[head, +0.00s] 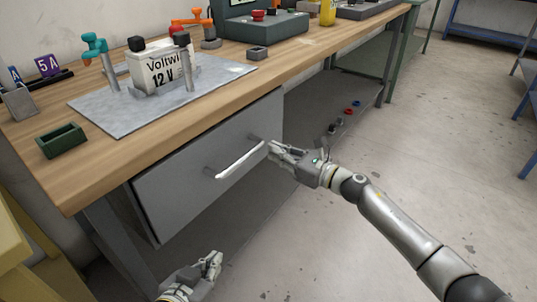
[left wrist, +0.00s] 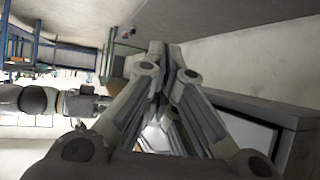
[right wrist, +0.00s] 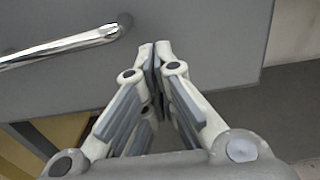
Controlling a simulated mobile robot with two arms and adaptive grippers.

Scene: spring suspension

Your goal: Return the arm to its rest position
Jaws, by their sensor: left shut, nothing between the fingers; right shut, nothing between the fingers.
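My right gripper (head: 274,150) is shut and empty, just right of the drawer handle (head: 240,160) and close to the front of the grey drawer (head: 195,185). In the right wrist view its fingertips (right wrist: 154,48) meet in front of the drawer face, with the shiny handle (right wrist: 60,46) to the left and apart from them. My left gripper (head: 216,260) is low at the bottom of the head view, below the drawer and in front of the bench. In the left wrist view its fingertips (left wrist: 165,50) are together with nothing between them.
The wooden workbench (head: 60,180) carries a metal plate (head: 110,115) with a 12 V battery (head: 160,68), a teal clamp (head: 95,45) and a green tray (head: 62,140). A lower shelf (head: 350,95) holds small parts. The floor (head: 440,150) at right is open.

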